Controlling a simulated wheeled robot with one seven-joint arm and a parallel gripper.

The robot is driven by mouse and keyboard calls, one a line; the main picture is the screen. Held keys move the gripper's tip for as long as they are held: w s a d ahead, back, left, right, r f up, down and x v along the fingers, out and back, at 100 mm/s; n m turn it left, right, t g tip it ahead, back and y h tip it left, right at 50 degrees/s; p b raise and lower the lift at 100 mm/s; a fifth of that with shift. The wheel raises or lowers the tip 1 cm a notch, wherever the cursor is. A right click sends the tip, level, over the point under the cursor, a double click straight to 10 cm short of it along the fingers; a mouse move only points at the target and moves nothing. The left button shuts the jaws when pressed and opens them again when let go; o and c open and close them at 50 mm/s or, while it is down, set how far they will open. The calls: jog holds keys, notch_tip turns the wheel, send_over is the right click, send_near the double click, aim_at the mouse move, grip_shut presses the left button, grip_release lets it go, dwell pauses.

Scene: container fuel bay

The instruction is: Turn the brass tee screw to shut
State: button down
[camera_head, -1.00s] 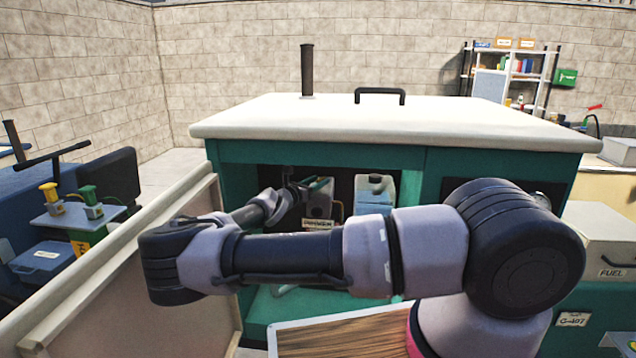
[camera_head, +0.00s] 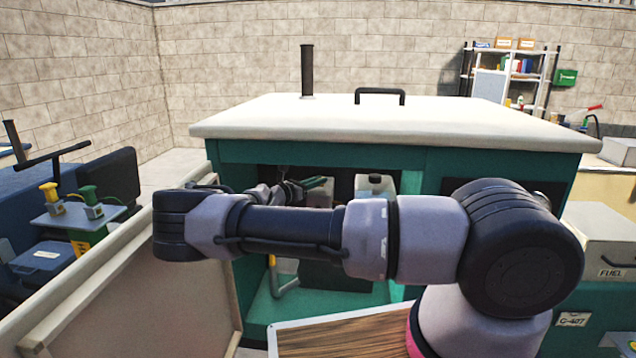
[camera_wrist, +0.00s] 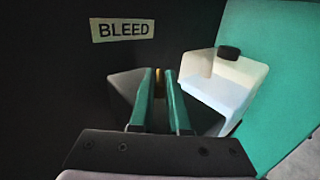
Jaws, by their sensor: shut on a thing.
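The brass tee screw (camera_wrist: 159,85) shows only as a narrow brass-yellow strip between the fingers in the wrist view; most of it is hidden. My gripper (camera_wrist: 160,76) is shut on it, with one green finger on each side. The fingers also show small inside the open green cabinet in the head view (camera_head: 318,183). A grey block (camera_wrist: 122,88) lies behind the fingers. A "BLEED" label (camera_wrist: 123,30) is on the dark surface above and to the left. I cannot tell the screw's turn angle.
A white container with a black cap (camera_wrist: 228,80) stands close to the right of the fingers; it also shows in the head view (camera_head: 376,184). The green cabinet wall (camera_wrist: 285,60) is further right. The open cabinet door (camera_head: 170,285) stands left of my arm.

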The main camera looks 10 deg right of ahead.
jog(key=shift+w+a+m+g+h, duration=0.15)
jog(key=shift+m+g+h, duration=0.9)
jog(key=shift+g, duration=0.65)
jog(key=c, duration=0.9)
grip_release()
jog(key=shift+t+y, duration=0.3)
jog(key=shift+y, duration=0.05)
